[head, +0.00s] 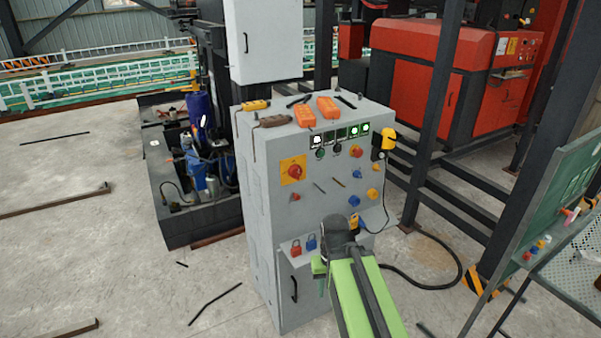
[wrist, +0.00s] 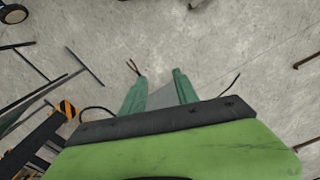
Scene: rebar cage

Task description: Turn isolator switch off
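The isolator switch (head: 293,171) is a red rotary knob on a square yellow plate, at the upper left of the grey control cabinet's front (head: 262,215). The picture is too small to tell which way its handle points. My green arm reaches in from the bottom of the head view. My gripper (head: 319,275) is low in front of the cabinet, below and to the right of the switch and apart from it. In the wrist view, the two green fingers of my gripper (wrist: 159,75) stand apart with nothing held between them. The switch does not show there.
Dark steel posts (head: 436,110) stand to the right. Bare concrete floor (head: 90,235) lies to the left.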

